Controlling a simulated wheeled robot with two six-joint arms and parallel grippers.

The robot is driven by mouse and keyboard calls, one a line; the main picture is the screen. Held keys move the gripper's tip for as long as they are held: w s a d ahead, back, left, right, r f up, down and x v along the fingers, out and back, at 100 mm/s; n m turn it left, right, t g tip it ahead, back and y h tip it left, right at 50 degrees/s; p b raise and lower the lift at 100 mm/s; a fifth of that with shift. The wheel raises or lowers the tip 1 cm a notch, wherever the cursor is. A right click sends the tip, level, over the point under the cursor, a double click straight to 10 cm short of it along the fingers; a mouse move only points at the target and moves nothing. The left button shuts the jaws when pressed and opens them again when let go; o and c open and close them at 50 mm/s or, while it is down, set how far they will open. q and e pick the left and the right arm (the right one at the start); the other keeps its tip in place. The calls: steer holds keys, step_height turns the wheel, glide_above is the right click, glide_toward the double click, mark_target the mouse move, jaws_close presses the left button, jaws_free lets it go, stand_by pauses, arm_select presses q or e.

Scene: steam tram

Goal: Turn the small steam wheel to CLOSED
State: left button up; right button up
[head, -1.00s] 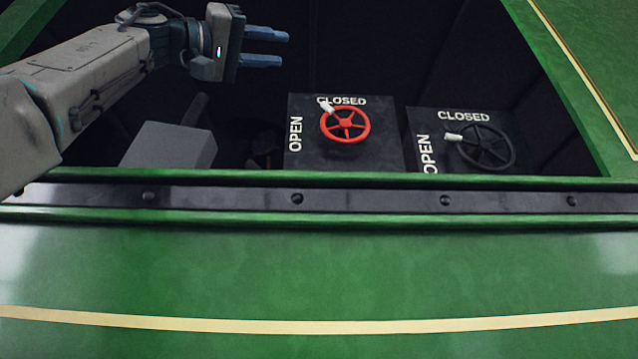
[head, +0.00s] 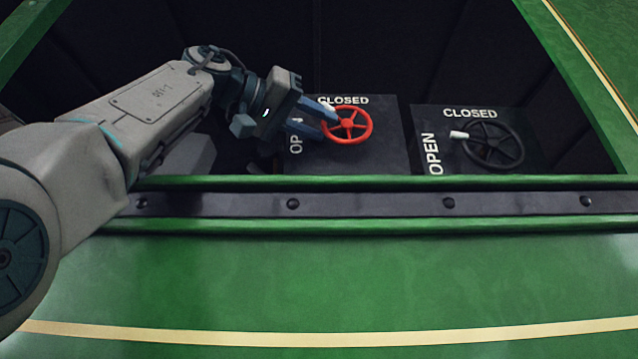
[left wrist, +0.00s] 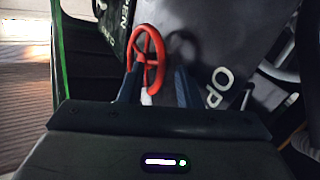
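The red wheel (head: 348,126) sits on a dark box with white OPEN and CLOSED lettering and looks smaller than the black wheel beside it. Its white handle (head: 327,107) points to the upper left, below the start of the word CLOSED. My left gripper (head: 328,128) is open at the wheel's left side, partly covering OPEN. In the left wrist view the red wheel (left wrist: 146,52) lies ahead of the fingertips and the white handle (left wrist: 147,97) shows between the two fingers, nearer the left one. Contact cannot be told. My right gripper is not in view.
The black wheel (head: 494,146), also with a white handle and OPEN and CLOSED lettering, stands to the right. A green wall with a dark riveted strip (head: 370,204) runs across the front. A grey block (head: 190,155) sits behind my left arm.

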arm_select(q)
steer(key=shift+w+d, duration=0.1)
steer(key=shift+d, duration=0.1)
steer(key=shift+c, duration=0.4)
jaws_close()
steer(key=shift+r+p, duration=0.25)
steer(key=shift+p, duration=0.25)
steer(key=shift+d+r+m+g+y+p, duration=0.15)
steer(key=shift+r+m+g+y+p, duration=0.35)
steer(key=shift+y+p, duration=1.3)
steer(key=shift+d+r+m+g+y+p, duration=0.1)
steer(key=shift+r+m+g+y+p, duration=0.35)
steer(key=shift+p, duration=2.55)
steer(key=shift+d+r+m+g+y+p, duration=0.15)
steer(key=shift+r+m+y+p, duration=0.85)
steer(key=shift+p, duration=1.4)
steer(key=shift+f, duration=0.2)
